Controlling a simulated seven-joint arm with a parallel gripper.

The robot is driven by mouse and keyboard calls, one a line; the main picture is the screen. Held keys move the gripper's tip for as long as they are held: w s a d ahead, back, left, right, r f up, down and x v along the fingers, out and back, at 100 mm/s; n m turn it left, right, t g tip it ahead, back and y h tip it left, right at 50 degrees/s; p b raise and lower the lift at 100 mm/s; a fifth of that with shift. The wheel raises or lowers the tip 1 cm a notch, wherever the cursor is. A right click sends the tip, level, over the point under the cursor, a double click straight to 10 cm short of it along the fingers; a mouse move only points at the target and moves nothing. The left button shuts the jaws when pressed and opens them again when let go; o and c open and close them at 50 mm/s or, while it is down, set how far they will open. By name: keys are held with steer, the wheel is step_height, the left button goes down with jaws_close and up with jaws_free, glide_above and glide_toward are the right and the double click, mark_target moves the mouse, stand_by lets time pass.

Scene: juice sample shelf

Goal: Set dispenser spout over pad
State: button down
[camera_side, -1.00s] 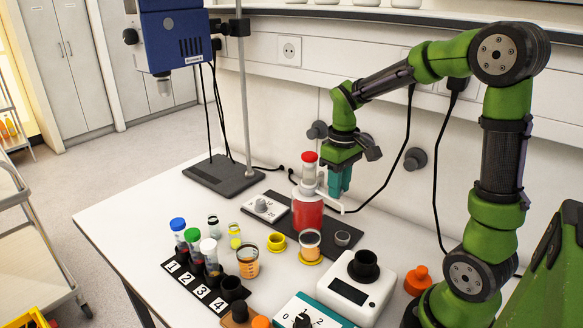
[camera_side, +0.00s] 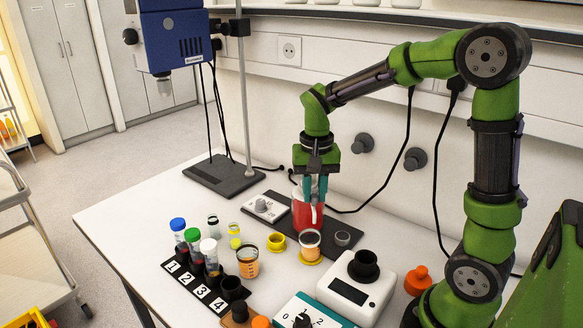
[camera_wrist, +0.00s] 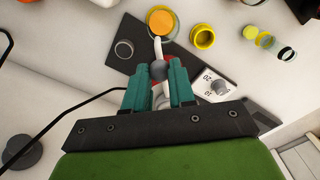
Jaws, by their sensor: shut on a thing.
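The dispenser sits on a red bottle (camera_side: 306,217) on the dark mat. Its white spout (camera_wrist: 157,47) points toward a cup of orange juice (camera_wrist: 161,20), with its tip at or near the cup's rim in the wrist view. In the side view the spout hangs in front of the bottle. A grey round part (camera_wrist: 158,70) shows between the fingers. Most of the dispenser's head is hidden.
A numbered rack (camera_side: 202,287) with capped tubes stands at the left front. A yellow ring (camera_side: 276,243), a beaker (camera_side: 248,262) and a white dial plate (camera_side: 264,207) are close by. A white device (camera_side: 356,287) stands right front. A stand base (camera_side: 224,175) is behind.

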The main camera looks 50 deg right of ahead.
mark_target(313, 195)
steer(key=shift+w+a+r, duration=0.1)
steer(key=shift+w+a, duration=0.05)
steer(key=shift+w, duration=0.05)
stand_by(0.4)
steer(key=c, duration=0.9)
jaws_free()
steer(key=shift+c, duration=0.2)
step_height(313, 195, up, 17)
